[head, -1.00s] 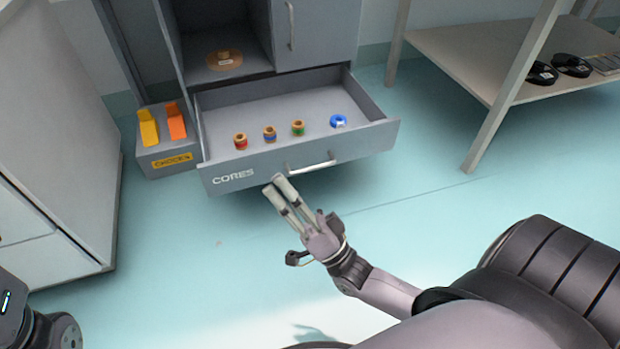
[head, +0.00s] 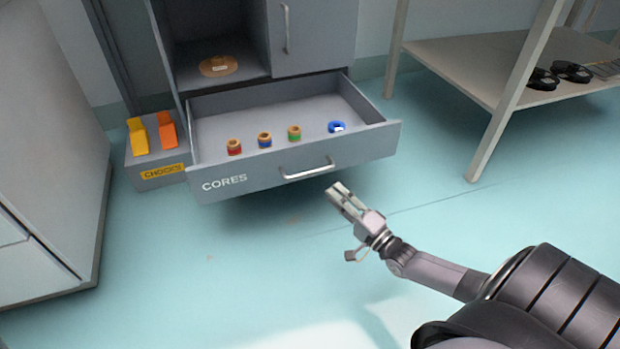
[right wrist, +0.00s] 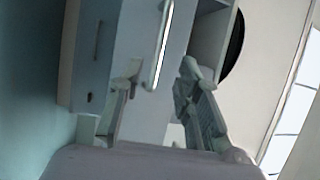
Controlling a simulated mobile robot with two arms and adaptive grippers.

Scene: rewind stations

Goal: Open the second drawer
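The grey drawer labelled CORES (head: 225,183) is pulled out of the grey cabinet (head: 315,32). It holds a red-banded core (head: 234,148), a blue-banded core (head: 265,141), a green-banded core (head: 294,134) and a blue ring (head: 337,127). Its metal handle (head: 307,171) is on the front face. My right gripper (head: 338,190) is in front of the drawer, just right of and below the handle in the head view, apart from it and empty. In the right wrist view its fingers (right wrist: 162,72) are spread, with a pale bar beyond them. My left gripper is out of view.
A box labelled CHOCKS (head: 160,172) with yellow and orange chocks stands left of the drawer. A shelf table (head: 455,55) with black reels stands at the right. A pale cabinet (head: 45,150) is at the far left. The floor in front is clear.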

